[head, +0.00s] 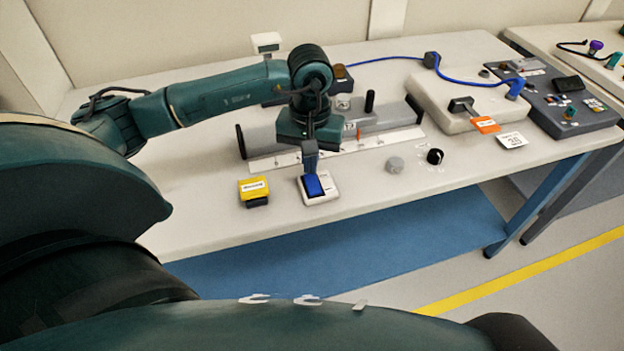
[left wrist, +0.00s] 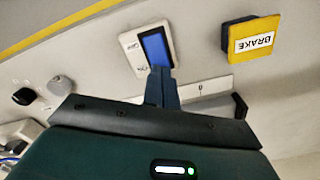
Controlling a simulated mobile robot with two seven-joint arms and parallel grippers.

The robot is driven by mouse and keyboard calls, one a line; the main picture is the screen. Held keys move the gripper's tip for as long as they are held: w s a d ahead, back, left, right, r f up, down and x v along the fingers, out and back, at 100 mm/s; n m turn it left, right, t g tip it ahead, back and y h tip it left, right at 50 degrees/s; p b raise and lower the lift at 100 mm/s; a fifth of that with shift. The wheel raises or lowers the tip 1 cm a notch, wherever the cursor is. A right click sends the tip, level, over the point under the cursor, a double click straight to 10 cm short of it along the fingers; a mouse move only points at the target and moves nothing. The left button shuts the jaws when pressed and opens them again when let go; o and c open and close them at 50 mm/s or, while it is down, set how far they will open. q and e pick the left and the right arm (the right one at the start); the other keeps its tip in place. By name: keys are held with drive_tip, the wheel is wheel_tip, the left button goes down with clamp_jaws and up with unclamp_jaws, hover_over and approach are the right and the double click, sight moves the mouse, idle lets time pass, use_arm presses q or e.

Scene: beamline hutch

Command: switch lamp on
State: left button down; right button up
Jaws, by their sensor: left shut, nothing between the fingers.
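A white rocker switch plate (head: 327,195) with a blue rocker (head: 313,186) lies near the front edge of the table. It also shows in the left wrist view, with its white plate (left wrist: 133,49) and its blue rocker (left wrist: 155,46). My left gripper (head: 311,168) points down over the switch, shut and empty. In the left wrist view its fingertips (left wrist: 160,76) overlap the near end of the rocker; I cannot tell whether they touch it. No lamp can be clearly made out. My right gripper is out of view.
A yellow block labelled BRAKE (left wrist: 258,38) sits beside the switch; it shows in the head view too (head: 254,190). A grey rail (head: 385,118) stands behind. A grey knob (head: 395,165) and a black knob (head: 435,156) are to the right. Tabletop between switch and knobs is clear.

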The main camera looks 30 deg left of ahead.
sight(310, 177)
use_arm(q)
drive_tip(key=shift+f+b, duration=1)
drive_tip(key=shift+f, duration=0.05)
idle(0.9)
drive_tip(key=shift+r+p, duration=1.85)
drive_tip(key=shift+r, duration=1.7)
